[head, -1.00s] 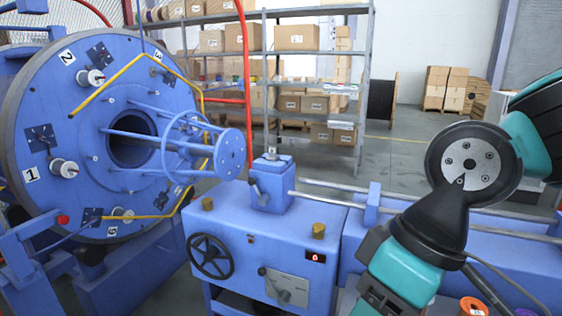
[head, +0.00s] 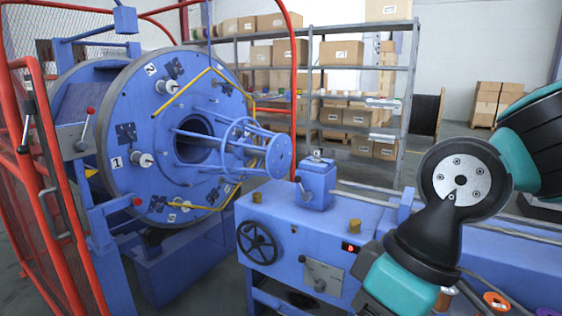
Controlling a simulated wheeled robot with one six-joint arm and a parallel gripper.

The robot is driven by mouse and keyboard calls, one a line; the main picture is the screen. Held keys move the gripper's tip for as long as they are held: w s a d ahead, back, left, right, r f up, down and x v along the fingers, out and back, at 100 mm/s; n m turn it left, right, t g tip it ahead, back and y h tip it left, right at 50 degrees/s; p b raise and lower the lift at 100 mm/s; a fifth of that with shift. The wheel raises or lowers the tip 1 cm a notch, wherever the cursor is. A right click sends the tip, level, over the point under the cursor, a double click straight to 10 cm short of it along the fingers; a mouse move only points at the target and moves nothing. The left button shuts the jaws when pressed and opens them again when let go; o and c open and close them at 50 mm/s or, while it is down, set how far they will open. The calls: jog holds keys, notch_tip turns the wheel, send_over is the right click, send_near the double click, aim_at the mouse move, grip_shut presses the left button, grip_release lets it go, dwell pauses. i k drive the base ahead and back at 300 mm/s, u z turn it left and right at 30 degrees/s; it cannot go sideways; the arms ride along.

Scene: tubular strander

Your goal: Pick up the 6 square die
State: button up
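I cannot make out a die marked 6 in the head view. Two small brass-coloured pieces sit on the blue machine bench: one (head: 257,197) at its back left and one (head: 354,226) nearer its right side. I cannot tell whether either is a die. A blue block-shaped holder (head: 316,186) stands on the bench between them, with a small grey metal piece on top. My teal and black arm fills the right side, in front of part of the bench. My gripper is out of view.
The big blue strander disc (head: 150,125) with numbered bobbins stands left. A red mesh guard (head: 60,200) stands at the far left. A black handwheel (head: 257,243) and lever panel (head: 320,275) project from the bench front. An orange spool (head: 496,300) lies lower right. Shelves stand behind.

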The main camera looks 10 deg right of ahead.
aim_at(317, 159)
jog(key=u, duration=0.7)
jog(key=i, duration=2.55)
jog(key=z, duration=0.7)
jog(key=i, duration=0.7)
jog(key=z, duration=0.5)
